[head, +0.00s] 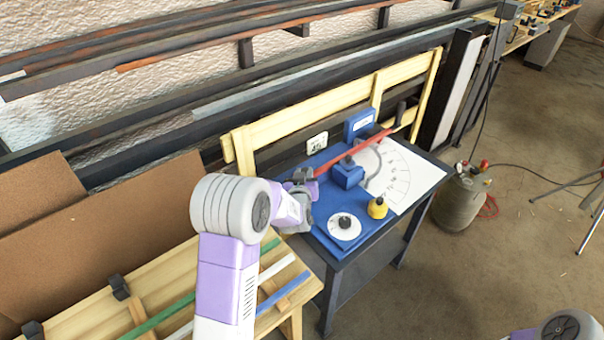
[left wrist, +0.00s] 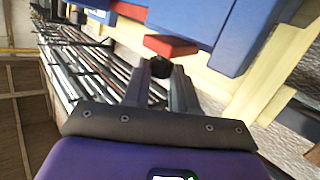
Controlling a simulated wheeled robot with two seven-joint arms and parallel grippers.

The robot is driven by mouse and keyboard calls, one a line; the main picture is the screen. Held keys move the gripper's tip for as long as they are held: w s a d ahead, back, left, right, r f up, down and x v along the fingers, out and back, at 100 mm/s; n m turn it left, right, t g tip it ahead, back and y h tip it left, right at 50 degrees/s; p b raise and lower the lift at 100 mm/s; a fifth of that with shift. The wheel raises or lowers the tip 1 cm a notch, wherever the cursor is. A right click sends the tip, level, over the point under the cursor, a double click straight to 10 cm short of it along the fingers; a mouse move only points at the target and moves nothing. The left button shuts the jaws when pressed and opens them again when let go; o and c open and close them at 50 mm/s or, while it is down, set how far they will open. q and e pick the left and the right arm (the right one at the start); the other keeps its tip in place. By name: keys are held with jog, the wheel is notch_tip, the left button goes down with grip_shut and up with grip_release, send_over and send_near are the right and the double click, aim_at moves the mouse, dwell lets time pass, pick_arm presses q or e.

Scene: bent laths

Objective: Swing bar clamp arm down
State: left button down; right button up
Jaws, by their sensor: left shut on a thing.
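A long red bar (head: 345,158) slants across the blue-topped bench, past a blue block (head: 347,175) with a dark knob. A dark upright handle (head: 400,112) stands at its far end. My left gripper (head: 303,183) is at the bar's near end, over the bench's left edge. In the left wrist view my left gripper (left wrist: 162,75) is shut on a dark knob (left wrist: 160,67) just below the red end (left wrist: 170,45). A grey curved piece (head: 374,163) lies behind the block. My right gripper is out of view.
A white dial (head: 344,226) and a yellow piece (head: 377,208) stand at the bench front. A marked white sheet (head: 415,178) lies to the right. A wooden bench with coloured laths (head: 160,318) is at lower left. A grey tank (head: 460,203) stands right of the bench.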

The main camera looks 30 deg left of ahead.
pick_arm(q)
jog(key=shift+s+d+f+m+t+y, duration=0.1)
jog(key=shift+d+f+m+t+y, duration=0.2)
jog(key=shift+m+t, duration=0.2)
dwell(0.3)
jog(key=c, duration=0.9)
grip_release()
jog(key=shift+f, duration=0.1)
jog(key=f+p+v, duration=0.1)
jog(key=v, duration=0.6)
jog(key=shift+s+r, duration=0.25)
jog(key=shift+r, duration=0.2)
